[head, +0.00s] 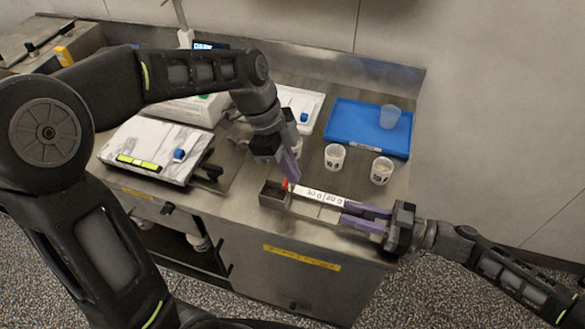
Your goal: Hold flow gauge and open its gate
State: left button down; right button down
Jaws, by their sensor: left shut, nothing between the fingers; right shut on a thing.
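The flow gauge (319,196) is a long white strip with dark markings, joined at its left end to a small dark open box (271,195). It lies low over the steel counter near its front edge. A small red piece (285,184) shows at the box's right end; I cannot tell if it is the gate. My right gripper (346,213) is shut on the gauge's right end with its purple fingers. My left gripper (294,178) points down, shut and empty, close beside the red piece. I cannot tell whether they touch.
Two white labelled cups (334,157) (382,170) stand behind the gauge. A blue tray (345,128) with a clear cup (389,117) lies further back. A marble-topped board (155,148) is at left. The counter's front edge (235,218) is close.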

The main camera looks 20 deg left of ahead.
pick_arm(q)
jog(key=shift+a+h, duration=0.45)
jog(key=shift+h, duration=0.15)
jog(key=a+f+h, duration=0.1)
jog(key=a+f, duration=0.2)
jog(key=a, duration=0.3)
jog(key=shift+a+h, duration=0.25)
jog(key=shift+h, duration=0.15)
dwell(0.4)
jog(key=shift+d, duration=0.1)
jog(key=shift+s+d+f, duration=0.1)
jog(key=shift+s+d, duration=0.1)
jog(key=shift+d, duration=0.8)
jog(key=v, duration=0.8)
jog(key=shift+w+a, duration=0.2)
jog(key=shift+a, duration=0.1)
